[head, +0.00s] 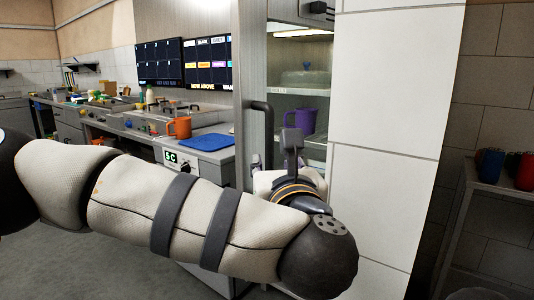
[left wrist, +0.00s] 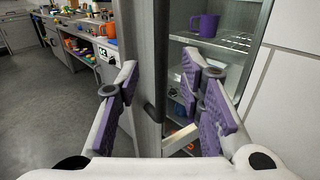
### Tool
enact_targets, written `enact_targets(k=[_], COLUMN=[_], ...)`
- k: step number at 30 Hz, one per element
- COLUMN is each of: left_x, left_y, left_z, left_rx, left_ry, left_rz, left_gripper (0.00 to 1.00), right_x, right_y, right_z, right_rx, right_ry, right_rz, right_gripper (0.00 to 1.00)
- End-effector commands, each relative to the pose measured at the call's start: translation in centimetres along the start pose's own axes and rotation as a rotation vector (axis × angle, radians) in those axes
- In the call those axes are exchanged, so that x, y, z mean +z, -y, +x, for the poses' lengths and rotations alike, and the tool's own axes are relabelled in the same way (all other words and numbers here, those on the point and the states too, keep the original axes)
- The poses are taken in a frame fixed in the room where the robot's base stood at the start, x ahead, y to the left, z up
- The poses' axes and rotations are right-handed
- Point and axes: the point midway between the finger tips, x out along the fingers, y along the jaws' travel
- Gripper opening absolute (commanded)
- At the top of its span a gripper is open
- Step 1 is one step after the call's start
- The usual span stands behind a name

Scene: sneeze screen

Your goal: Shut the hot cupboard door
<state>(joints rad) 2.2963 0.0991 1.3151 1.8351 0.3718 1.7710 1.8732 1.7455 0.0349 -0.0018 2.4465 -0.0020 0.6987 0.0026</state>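The hot cupboard door (head: 251,62) stands open as a narrow grey upright panel left of the lit cupboard interior (head: 303,75). Its dark bar handle (head: 267,125) runs up the panel's edge. In the left wrist view the door (left wrist: 133,60) and handle (left wrist: 157,70) run down between my fingers. My left gripper (left wrist: 164,108) is open, with purple-padded fingers apart on either side of the handle; contact cannot be told. In the head view my left gripper (head: 262,168) is mostly hidden behind my wrist. My right gripper is not in view.
A purple jug (head: 306,120) stands on a shelf inside the cupboard. A white tiled wall (head: 385,130) borders it on the right. Left is a counter with an orange jug (head: 179,128) and blue board (head: 207,142). A side table with cups (head: 489,165) stands far right.

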Motion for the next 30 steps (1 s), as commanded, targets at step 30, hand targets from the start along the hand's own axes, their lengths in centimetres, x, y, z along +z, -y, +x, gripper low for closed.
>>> enact_targets(k=[30], left_x=[-0.1], left_y=[0.1], left_z=[7.3], left_rx=[-0.003], left_ry=[0.0], left_rz=[0.005], left_gripper=[0.0], right_x=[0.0], right_y=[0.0], right_z=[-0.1], right_rx=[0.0], right_ry=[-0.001], right_rz=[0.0], right_gripper=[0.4])
